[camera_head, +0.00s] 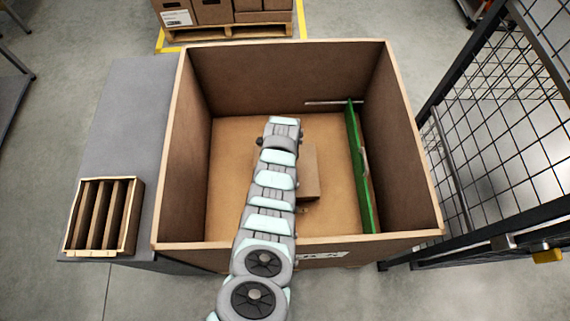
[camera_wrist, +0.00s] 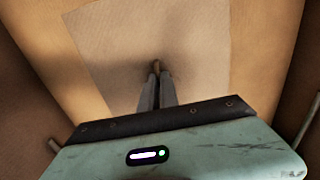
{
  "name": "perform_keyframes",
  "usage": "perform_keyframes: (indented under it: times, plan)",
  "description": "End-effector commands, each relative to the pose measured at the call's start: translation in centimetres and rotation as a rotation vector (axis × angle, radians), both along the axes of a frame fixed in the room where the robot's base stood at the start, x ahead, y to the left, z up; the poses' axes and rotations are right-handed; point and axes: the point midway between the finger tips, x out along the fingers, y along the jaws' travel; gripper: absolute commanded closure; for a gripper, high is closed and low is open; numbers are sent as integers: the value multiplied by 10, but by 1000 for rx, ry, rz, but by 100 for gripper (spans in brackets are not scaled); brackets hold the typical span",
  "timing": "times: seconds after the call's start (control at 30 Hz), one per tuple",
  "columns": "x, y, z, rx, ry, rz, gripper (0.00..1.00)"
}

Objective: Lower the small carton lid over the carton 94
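In the wrist view a light brown square panel, which looks like the small carton lid (camera_wrist: 195,45), lies below my gripper (camera_wrist: 157,77). The two grey fingers are close together, with a small brown grip piece of the panel between their tips. A dark shadow lies around the tips. In the head view a brown carton shape (camera_head: 310,180) shows inside the large crate, to the right of my arm and partly hidden by it. I cannot tell there whether the lid and carton 94 touch. My fingers are hidden in the head view.
The large open crate (camera_head: 173,150) has high walls around my arm. A green panel (camera_head: 358,165) stands upright along its right side, near a thin rod (camera_head: 335,103). A slotted wooden box (camera_head: 132,215) is on the grey table (camera_head: 125,110) at left. Mesh fencing (camera_head: 500,110) stands at right.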

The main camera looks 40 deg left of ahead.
Motion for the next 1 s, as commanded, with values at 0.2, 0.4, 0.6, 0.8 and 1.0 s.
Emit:
perform_keyframes:
  times: [0.2,0.4,0.6,0.8,1.0]
  plan:
    - [0,0,-2,0,0,0,100]
    - [0,0,-2,0,0,0,100]
    - [0,0,-2,0,0,0,85]
    - [0,0,-2,0,0,0,70]
    - [0,0,-2,0,0,0,70]
